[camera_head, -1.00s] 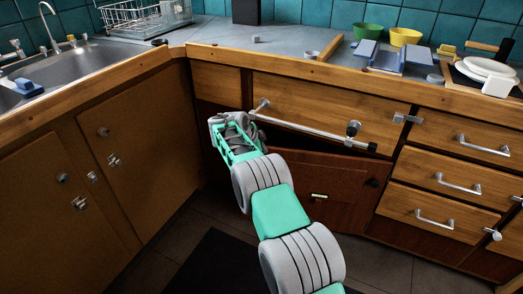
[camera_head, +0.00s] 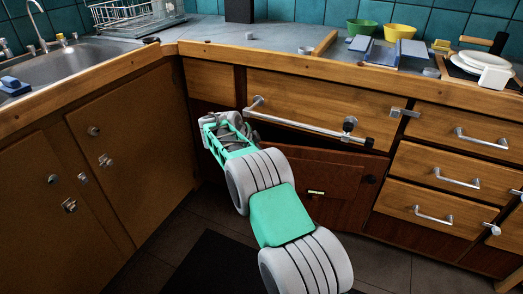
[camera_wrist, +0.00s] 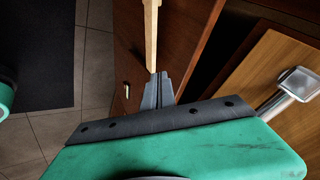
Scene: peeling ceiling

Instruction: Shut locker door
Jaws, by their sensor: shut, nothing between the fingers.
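The locker door (camera_head: 340,178) is a red-brown panel below the wide drawer with the long bar handle. It stands partly open, with a dark gap along its top and a small pale handle on its face. In the wrist view the door (camera_wrist: 190,35) shows its pale edge strip and a red-brown face. My gripper (camera_wrist: 160,78) is shut and empty, its grey fingertips at the end of that strip. I cannot tell whether they touch it. In the head view my arm's end is at the door's left side and the fingertips are hidden.
The wide drawer front (camera_head: 320,108) with its projecting bar handle (camera_head: 310,128) is just above the door. A drawer stack (camera_head: 435,180) stands right, closed cabinets (camera_head: 135,150) left. A dark mat (camera_head: 225,265) lies on the floor. Bowls and plates are on the counter.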

